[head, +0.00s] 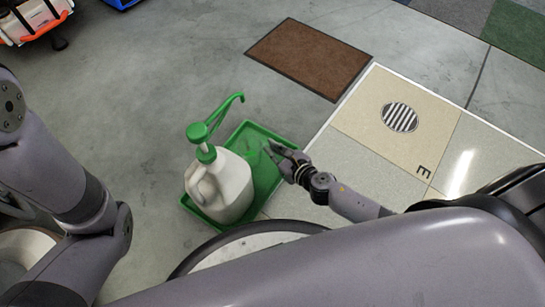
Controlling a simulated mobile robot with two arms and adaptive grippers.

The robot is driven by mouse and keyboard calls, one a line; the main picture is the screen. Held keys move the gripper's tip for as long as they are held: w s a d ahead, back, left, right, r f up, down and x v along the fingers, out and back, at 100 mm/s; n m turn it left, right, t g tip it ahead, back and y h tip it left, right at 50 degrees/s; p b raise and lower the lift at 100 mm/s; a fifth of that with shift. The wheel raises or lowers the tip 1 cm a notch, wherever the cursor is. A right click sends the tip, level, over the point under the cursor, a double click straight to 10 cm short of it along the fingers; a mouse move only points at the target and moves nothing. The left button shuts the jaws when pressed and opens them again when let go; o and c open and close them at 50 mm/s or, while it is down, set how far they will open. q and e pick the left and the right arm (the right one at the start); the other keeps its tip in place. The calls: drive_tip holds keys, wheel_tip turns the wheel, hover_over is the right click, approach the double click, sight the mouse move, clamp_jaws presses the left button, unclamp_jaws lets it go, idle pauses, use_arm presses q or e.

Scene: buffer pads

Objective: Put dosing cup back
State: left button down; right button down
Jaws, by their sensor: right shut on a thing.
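A green tray (264,185) lies on the floor at the middle of the head view. A white jug (230,186) with a green pump (205,135) stands upright on its left part. My right gripper (272,150) is over the tray, just right of the jug, with its fingers pointing left. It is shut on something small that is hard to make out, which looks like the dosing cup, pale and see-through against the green. I cannot tell whether this touches the tray. My left arm comes in at the left, but its gripper is out of view.
A brown mat (310,58) lies behind the tray. To the right are pale floor tiles with a round drain grate (399,117) and a letter E. An orange and white object (35,20) stands at the top left. The grey floor behind the jug is clear.

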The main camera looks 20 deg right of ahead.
wheel_tip(320, 180, down, 4)
drive_tip(key=b, duration=0.3)
drive_tip(key=shift+r, duration=0.3)
drive_tip(key=c, duration=2.2)
unclamp_jaws()
drive_tip(key=shift+f, duration=0.2)
drive_tip(key=o, duration=0.5)
drive_tip(key=shift+r, duration=0.1)
